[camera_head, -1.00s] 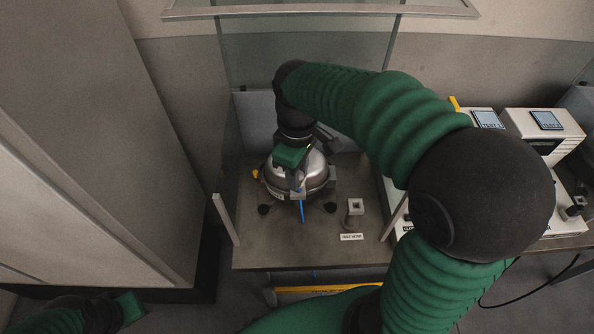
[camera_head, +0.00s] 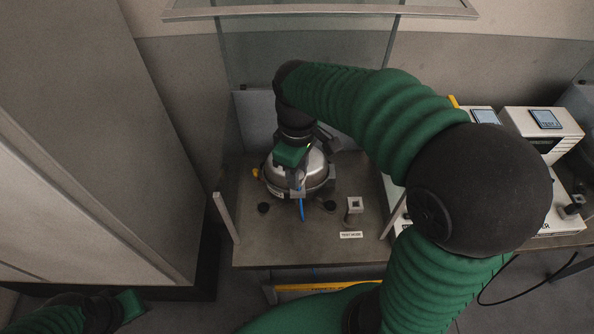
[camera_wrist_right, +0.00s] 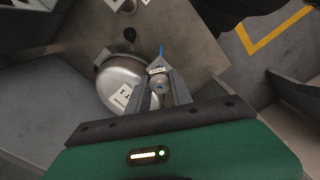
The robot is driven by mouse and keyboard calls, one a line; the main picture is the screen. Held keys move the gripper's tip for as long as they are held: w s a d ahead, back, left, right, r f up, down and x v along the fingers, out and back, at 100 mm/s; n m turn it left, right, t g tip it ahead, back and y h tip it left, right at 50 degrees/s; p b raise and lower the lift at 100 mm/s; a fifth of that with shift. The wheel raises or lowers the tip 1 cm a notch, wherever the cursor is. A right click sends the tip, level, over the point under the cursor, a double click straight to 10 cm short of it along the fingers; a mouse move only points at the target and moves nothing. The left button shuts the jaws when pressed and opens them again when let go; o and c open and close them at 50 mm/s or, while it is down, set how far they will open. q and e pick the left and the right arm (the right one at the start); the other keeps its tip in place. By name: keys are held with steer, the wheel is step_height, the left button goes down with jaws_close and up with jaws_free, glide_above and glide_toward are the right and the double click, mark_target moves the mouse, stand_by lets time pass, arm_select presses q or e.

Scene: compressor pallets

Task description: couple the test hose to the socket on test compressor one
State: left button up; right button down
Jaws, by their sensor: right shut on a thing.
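Test compressor one appears to be the silver dome (camera_head: 319,174) on the bench; it also shows in the right wrist view (camera_wrist_right: 116,77) with a partly readable white label. My right gripper (camera_head: 299,190) is at the dome's front side. In the right wrist view my right gripper (camera_wrist_right: 161,88) is shut on the grey end of the test hose (camera_wrist_right: 157,71), and a blue piece (camera_wrist_right: 162,51) sticks out beyond it. The blue part hangs below the jaws in the head view (camera_head: 301,210). The socket is hidden; I cannot tell whether the hose end touches it. My left gripper (camera_head: 131,305) is low at left, its fingers unclear.
A square-topped post (camera_head: 354,205) stands right of the dome, behind a white label (camera_head: 351,235). Upright posts (camera_head: 227,217) flank the bench (camera_head: 270,251). White units with screens (camera_head: 541,130) stand at right. The bench front is mostly clear.

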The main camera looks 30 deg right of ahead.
steer(key=shift+p, duration=0.3)
steer(key=shift+f+b, duration=0.8)
steer(key=shift+f, duration=0.5)
steer(key=c, duration=1.1)
jaws_free()
steer(key=shift+o, duration=0.2)
step_height(320, 180, up, 8)
steer(key=shift+f+p, duration=0.2)
steer(key=shift+p, duration=0.45)
steer(key=shift+w, duration=0.1)
